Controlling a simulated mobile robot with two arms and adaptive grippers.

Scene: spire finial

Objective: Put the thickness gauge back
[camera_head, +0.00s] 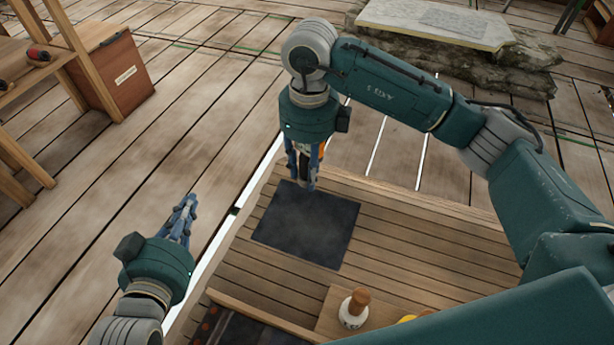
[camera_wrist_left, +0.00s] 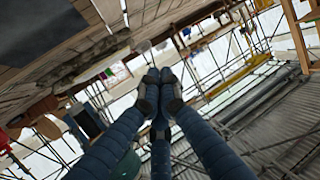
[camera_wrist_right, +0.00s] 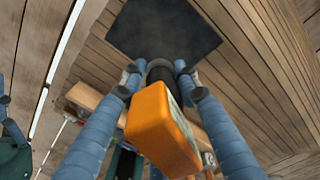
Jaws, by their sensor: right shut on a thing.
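The thickness gauge (camera_wrist_right: 158,128) is an orange block with a black end. My right gripper (camera_wrist_right: 160,82) is shut on its black end, with a finger on each side. In the head view my right gripper (camera_head: 304,182) points down at the far edge of a dark square mat (camera_head: 310,228), and only a sliver of the orange gauge (camera_head: 322,150) shows behind its fingers. I cannot tell whether the gauge touches the mat. My left gripper (camera_head: 188,202) is empty, its fingertips together, out over the floor left of the bench; they also meet in the left wrist view (camera_wrist_left: 157,82).
The slatted wooden bench top (camera_head: 410,235) is bare right of the mat. Near its front stand a wooden-handled white tool (camera_head: 354,308) and a partly hidden yellow thing (camera_head: 408,318). A wooden box (camera_head: 110,70) and a stone slab (camera_head: 435,22) stand farther off.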

